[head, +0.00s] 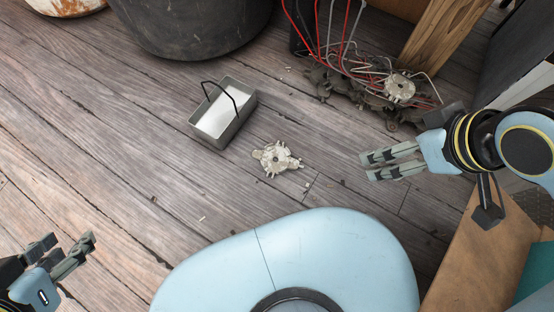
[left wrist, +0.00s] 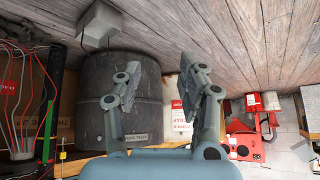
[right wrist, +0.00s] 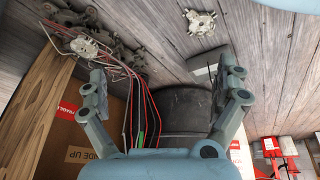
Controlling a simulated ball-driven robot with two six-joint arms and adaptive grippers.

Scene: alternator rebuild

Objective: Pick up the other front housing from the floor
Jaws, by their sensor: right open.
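A pale metal front housing (head: 277,159) lies flat on the wooden floor near the middle of the head view. It also shows at the top of the right wrist view (right wrist: 201,22). A second, similar housing (head: 399,88) rests on a heap of dark metal parts (head: 345,92) among red and white wires; the right wrist view shows it too (right wrist: 84,47). My right gripper (head: 368,167) is open and empty, above the floor to the right of the floor housing. My left gripper (head: 70,240) is open and empty at the lower left, far from both housings.
A grey metal tray (head: 239,126) with a black handle stands just beyond the floor housing. A large dark bin (head: 190,30) stands behind it. A wooden post (head: 440,40) and a cardboard box (right wrist: 55,125) stand near the heap.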

